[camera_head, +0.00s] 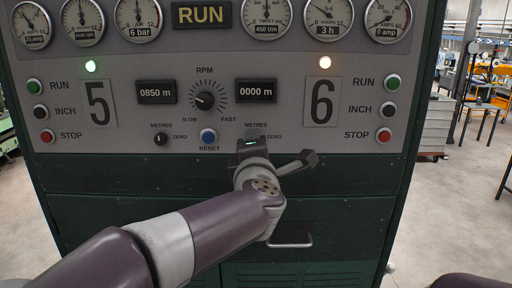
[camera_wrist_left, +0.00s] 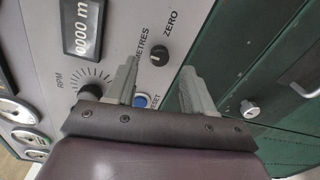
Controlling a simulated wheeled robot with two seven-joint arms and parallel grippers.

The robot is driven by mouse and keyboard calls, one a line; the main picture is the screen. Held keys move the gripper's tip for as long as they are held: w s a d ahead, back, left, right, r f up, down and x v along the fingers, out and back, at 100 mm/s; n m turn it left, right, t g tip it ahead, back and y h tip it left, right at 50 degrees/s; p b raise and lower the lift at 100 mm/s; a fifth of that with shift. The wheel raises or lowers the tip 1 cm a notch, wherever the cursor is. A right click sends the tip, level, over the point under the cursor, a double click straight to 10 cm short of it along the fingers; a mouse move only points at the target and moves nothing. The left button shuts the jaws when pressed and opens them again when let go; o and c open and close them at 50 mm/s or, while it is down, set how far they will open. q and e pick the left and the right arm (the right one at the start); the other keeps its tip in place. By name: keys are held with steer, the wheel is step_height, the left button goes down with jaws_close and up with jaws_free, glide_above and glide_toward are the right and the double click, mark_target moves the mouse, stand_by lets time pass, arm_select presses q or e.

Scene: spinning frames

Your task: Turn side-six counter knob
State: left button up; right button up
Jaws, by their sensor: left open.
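The side-six counter knob (camera_wrist_left: 158,55) is a small black round knob between the METRES and ZERO labels, below the 0000 m counter (camera_head: 257,91). In the head view my left gripper hides it. My left gripper (camera_head: 256,133) faces the panel from below. In the left wrist view the gripper (camera_wrist_left: 159,68) is open, one finger on each side of the knob in the picture, with nothing held. I cannot tell how far the fingertips are from the knob, and no contact shows. My right gripper is not in view.
The blue RESET button (camera_head: 208,136) and the RPM dial (camera_head: 204,101) are close to the left. The side-five counter knob (camera_head: 160,139) is farther left. The side-six INCH (camera_head: 388,109) and STOP (camera_head: 384,135) buttons are to the right. A drawer handle (camera_head: 290,241) juts out below.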

arm_select(q)
steer(key=s+b, duration=0.1)
steer(key=s, duration=0.8)
steer(key=shift+r, duration=0.15)
steer(key=s+d+f+m+g+h, duration=0.3)
steer(key=d+f+m+g+h, duration=0.35)
steer(key=f+m, duration=0.7)
steer(key=s+a+f+m+g+y, duration=0.1)
steer(key=s+a+f+m+g, duration=0.1)
steer(key=a+f+m, duration=0.3)
steer(key=s+a+f+m+g+y, duration=0.1)
steer(key=s+f+m+g, duration=0.1)
steer(key=f, duration=0.6)
steer(key=s+a+f+g+y, duration=0.2)
steer(key=s+a+f+g, duration=0.1)
steer(key=a, duration=0.6)
steer(key=s+a+f+g+y+p, duration=0.1)
steer(key=s+a+f, duration=0.4)
steer(key=a, duration=0.5)
step_height(320, 180, down, 2)
steer(key=shift+s+f+g+y, duration=0.25)
steer(key=shift+s+g+y, duration=0.1)
steer(key=shift+g+y, duration=0.5)
